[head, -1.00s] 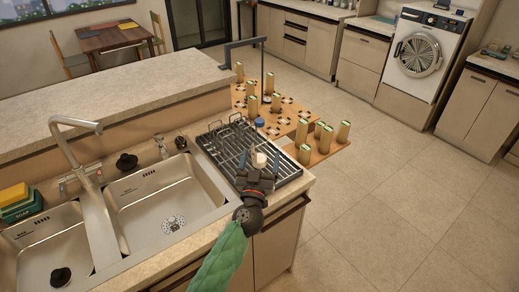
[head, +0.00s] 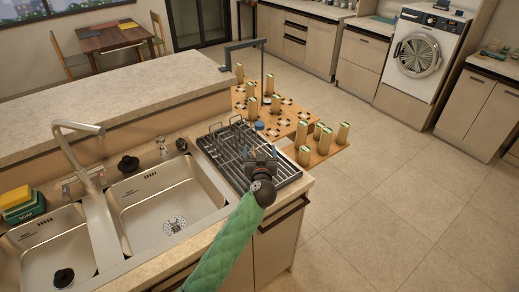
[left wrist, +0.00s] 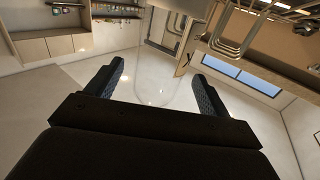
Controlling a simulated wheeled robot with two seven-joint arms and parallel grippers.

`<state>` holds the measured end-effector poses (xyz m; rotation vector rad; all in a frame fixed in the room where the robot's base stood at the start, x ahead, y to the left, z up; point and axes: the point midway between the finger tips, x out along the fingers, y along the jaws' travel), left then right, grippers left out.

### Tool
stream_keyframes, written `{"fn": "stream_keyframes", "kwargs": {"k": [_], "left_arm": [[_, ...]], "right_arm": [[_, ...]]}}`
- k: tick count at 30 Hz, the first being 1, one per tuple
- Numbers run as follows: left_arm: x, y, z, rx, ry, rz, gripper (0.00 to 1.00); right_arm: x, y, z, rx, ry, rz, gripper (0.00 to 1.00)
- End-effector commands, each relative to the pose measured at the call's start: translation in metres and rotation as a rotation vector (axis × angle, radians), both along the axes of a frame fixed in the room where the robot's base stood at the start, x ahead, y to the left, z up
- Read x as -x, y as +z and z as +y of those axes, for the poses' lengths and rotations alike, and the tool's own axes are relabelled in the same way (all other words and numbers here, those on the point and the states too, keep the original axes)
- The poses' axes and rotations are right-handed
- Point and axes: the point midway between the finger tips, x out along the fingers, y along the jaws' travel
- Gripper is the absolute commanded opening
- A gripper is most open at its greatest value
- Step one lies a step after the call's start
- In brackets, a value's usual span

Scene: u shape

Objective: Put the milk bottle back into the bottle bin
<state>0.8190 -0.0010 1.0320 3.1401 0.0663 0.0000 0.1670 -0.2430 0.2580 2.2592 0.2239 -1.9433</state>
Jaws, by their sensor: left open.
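My left gripper (head: 260,152) is over the front right part of the dark dish rack at the counter's end. It also shows in the left wrist view (left wrist: 157,88), its two dark fingers open and apart. A clear, rounded, bottle-like shape (left wrist: 158,75) stands between and beyond the fingers there; I cannot tell for sure that it is the milk bottle, or whether the fingers touch it. In the head view the gripper hides that spot. A small blue cap (head: 260,125) shows just behind the rack. No bin clearly marked for bottles can be told apart. My right gripper is out of view.
The dish rack (head: 222,148) has upright wire loops. A double sink (head: 160,190) and tap lie to the left. Beyond the counter stands a low wooden board (head: 290,120) with several upright tan cylinders. The floor at right is clear.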

Motion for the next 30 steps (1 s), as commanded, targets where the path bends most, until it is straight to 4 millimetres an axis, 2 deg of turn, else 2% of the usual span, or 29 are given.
{"fn": "stream_keyframes", "kwargs": {"k": [2,7,16,24,26,30], "left_arm": [[-0.01,0.003,-0.001,0.001,0.0,0.002,0.81],[-0.026,0.0,0.0,0.0,-0.001,0.001,0.81],[-0.028,0.0,0.0,0.0,-0.001,0.0,0.79],[-0.028,0.0,0.0,0.0,-0.001,0.001,0.26],[-0.028,0.0,0.0,0.0,-0.001,0.0,0.18],[-0.028,0.0,0.0,0.0,-0.001,0.0,0.18]], "right_arm": [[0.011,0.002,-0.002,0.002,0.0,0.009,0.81],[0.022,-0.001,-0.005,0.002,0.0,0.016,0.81],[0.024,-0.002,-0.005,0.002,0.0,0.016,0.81],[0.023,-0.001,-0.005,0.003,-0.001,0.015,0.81],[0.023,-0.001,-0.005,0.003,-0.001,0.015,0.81],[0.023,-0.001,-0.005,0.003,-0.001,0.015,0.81]]}}
